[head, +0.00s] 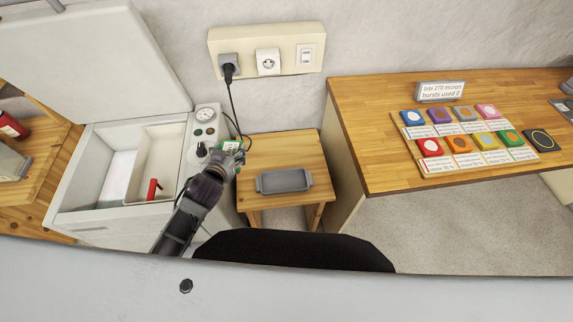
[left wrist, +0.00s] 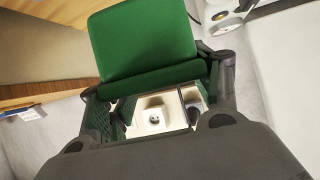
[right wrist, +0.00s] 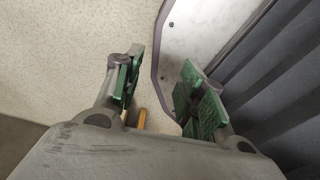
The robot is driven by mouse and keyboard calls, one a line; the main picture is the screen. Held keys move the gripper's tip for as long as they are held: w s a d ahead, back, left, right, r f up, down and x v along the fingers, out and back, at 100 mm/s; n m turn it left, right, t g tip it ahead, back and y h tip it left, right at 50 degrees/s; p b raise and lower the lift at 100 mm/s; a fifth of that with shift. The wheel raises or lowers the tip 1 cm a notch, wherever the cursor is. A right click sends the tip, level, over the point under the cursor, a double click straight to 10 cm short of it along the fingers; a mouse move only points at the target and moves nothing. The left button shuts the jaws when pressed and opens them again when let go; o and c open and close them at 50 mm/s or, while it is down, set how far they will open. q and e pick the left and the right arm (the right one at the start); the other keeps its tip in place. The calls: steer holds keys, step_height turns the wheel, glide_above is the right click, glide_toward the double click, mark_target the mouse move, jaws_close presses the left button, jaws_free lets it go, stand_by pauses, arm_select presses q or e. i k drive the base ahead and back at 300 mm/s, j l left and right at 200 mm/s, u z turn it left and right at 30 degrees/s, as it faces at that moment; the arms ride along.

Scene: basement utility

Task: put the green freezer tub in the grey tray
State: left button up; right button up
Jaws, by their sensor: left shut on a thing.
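The green freezer tub (left wrist: 142,40) is held between the fingers of my left gripper (left wrist: 155,98), which is shut on it. In the head view the tub (head: 230,145) shows only in part at the end of my left gripper (head: 233,154), near the freezer's right edge and the back left of the small wooden table. The grey tray (head: 284,181) lies empty on that table, to the right of the tub and nearer me. My right gripper (right wrist: 162,88) is open and empty in the right wrist view; it is outside the head view.
The open chest freezer (head: 85,226) stands at left, with a red-handled thing (head: 153,189) inside. A black cord (head: 233,105) hangs from the wall socket beside the tub. The wooden counter (head: 380,110) at right carries coloured tiles. The small table (head: 290,150) is otherwise clear.

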mark_target(284, 184)
steer(key=l+u, duration=0.2)
steer(key=l, duration=0.55)
steer(key=l+u, duration=0.25)
steer(key=l, duration=0.55)
